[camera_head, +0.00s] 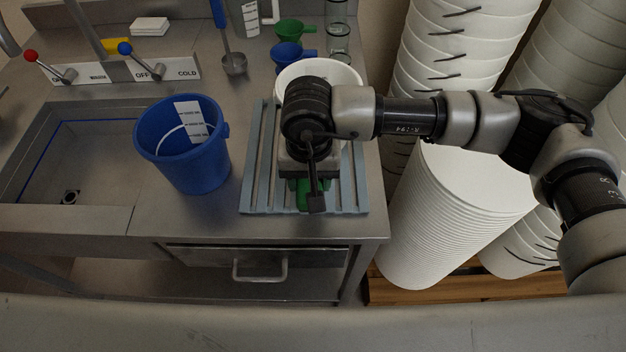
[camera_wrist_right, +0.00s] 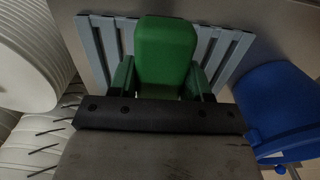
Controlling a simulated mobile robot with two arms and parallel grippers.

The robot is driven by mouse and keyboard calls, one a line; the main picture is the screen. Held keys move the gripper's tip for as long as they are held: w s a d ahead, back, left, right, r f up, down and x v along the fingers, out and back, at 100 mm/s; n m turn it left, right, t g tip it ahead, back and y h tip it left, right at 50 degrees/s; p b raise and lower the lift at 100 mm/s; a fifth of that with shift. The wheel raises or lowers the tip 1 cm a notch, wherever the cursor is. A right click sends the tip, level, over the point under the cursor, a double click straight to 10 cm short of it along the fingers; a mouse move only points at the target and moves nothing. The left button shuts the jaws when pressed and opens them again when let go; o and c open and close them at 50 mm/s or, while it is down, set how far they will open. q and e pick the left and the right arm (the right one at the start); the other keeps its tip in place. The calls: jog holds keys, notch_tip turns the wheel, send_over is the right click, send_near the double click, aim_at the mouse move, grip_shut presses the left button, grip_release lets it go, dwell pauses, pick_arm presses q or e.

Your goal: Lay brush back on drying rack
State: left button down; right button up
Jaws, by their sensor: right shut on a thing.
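My right gripper (camera_head: 305,182) points down over the front part of the drying rack. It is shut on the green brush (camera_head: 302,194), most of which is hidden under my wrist. In the right wrist view the green brush (camera_wrist_right: 165,50) shows between the fingers of my right gripper (camera_wrist_right: 160,82), with rack slats behind it. The drying rack (camera_head: 257,180) is a grey-blue slatted frame on the steel counter; it also shows in the right wrist view (camera_wrist_right: 108,40). I cannot tell whether the brush touches the slats. My left gripper is not in view.
A blue bucket (camera_head: 182,150) stands left of the rack, beside the sink (camera_head: 85,150). A white tub (camera_head: 345,75) is at the rack's back, partly behind my arm. Blue and green funnels (camera_head: 288,54) stand behind. Stacked white buckets (camera_head: 455,220) are right of the counter.

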jog(key=shift+w+d+f, duration=0.2)
jog(key=shift+d, duration=0.05)
jog(key=shift+f, duration=0.25)
notch_tip(320, 180, down, 4)
jog(key=shift+r+p, duration=0.2)
jog(key=shift+p, duration=0.65)
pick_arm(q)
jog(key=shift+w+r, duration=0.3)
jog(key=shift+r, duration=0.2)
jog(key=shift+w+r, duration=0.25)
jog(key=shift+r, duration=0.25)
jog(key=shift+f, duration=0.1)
pick_arm(e)
jog(key=shift+f+b, duration=0.2)
jog(key=shift+b, duration=0.1)
jog(key=o, duration=0.9)
jog(key=shift+r, duration=0.1)
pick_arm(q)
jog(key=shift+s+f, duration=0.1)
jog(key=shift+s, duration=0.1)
